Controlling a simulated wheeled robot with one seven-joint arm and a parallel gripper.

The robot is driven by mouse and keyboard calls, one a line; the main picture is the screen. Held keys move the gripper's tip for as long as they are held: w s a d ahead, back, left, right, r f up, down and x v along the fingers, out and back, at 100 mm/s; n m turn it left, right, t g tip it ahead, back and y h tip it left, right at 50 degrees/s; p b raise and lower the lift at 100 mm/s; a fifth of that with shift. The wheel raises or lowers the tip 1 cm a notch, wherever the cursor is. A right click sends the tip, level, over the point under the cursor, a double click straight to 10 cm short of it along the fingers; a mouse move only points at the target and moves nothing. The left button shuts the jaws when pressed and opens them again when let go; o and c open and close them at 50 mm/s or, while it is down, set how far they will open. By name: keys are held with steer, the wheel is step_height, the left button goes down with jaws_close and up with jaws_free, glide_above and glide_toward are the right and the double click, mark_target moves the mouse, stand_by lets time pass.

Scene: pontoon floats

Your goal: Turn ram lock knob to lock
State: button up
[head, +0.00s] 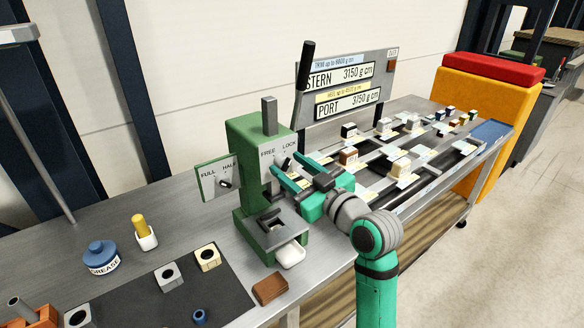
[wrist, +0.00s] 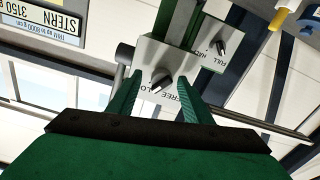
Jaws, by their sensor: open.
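The ram lock knob (wrist: 162,84) is a small dark knob on the pale plate (wrist: 148,62) marked FREE and LOCK. The plate (head: 277,150) is on the upper front of the green press (head: 244,135), with FREE at left and LOCK at right. In the wrist view the lettering is upside down and LOCK is partly hidden. The knob's pale mark faces lower left there; its exact setting is hard to tell. My gripper (head: 285,166) is open in front of the plate. In the wrist view its two green fingers (wrist: 158,98) stand either side of the knob, apart from it.
A second knob (wrist: 219,46) on a FULL/HALF plate (head: 217,178) is left of the press in the head view. A blue grease pot (head: 101,256) and yellow-topped holder (head: 144,234) stand left. Small blocks fill the bench at right.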

steer(key=shift+a, duration=0.3)
steer(key=shift+c, duration=0.4)
steer(key=c, duration=1)
steer(key=shift+d+m, duration=0.1)
steer(key=shift+m, duration=1.1)
steer(key=o, duration=1.1)
steer(key=shift+d, duration=0.1)
steer(key=v, duration=1)
steer(key=shift+s+d, duration=0.2)
steer(key=shift+s, duration=0.1)
